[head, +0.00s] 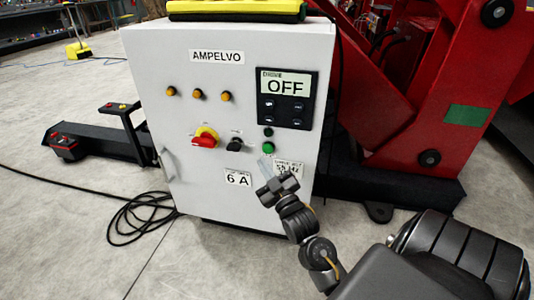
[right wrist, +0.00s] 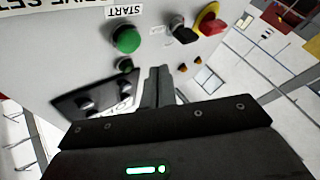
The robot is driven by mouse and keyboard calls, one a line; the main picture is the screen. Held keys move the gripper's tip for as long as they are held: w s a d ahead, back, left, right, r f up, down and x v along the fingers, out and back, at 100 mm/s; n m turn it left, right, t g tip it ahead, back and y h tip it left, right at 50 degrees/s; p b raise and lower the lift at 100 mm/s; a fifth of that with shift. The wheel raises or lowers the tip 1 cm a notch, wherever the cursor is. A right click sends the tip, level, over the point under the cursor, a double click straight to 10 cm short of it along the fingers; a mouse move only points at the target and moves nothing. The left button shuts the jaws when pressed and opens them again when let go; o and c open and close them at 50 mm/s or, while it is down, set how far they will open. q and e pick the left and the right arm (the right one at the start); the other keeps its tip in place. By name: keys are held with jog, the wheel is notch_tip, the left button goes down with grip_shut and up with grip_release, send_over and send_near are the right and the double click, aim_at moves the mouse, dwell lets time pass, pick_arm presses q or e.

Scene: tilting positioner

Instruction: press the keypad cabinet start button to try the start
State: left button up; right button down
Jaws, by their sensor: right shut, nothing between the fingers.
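The white keypad cabinet (head: 140,75) stands in the middle of the head view, with a black keypad (head: 287,98) whose display reads OFF. The round green start button (head: 261,157) is below the keypad. In the right wrist view, the green start button (right wrist: 127,38) shows beside its START label (right wrist: 123,11), picture upside down. My right gripper (head: 267,168) is shut and empty, close to the cabinet front just below the button. In the wrist view its fingertips (right wrist: 157,73) are right of and below the button, apart from it in the picture. My left gripper is out of view.
A red and yellow rotary switch (head: 205,138) and a black knob (head: 235,144) sit left of the button. A small green part (right wrist: 125,65) lies between button and keypad. The red machine (head: 400,130) stands close on the right. A coiled black cable (head: 140,213) lies on the floor.

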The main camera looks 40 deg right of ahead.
aim_at(268, 149)
jog(key=shift+w+d, duration=0.5)
jog(key=shift+d, duration=0.2)
jog(key=shift+w+d, duration=0.45)
jog(key=shift+d, duration=0.25)
jog(key=shift+p, duration=0.35)
dwell(0.8)
jog(key=shift+w+d, duration=0.3)
jog(key=shift+d, duration=0.05)
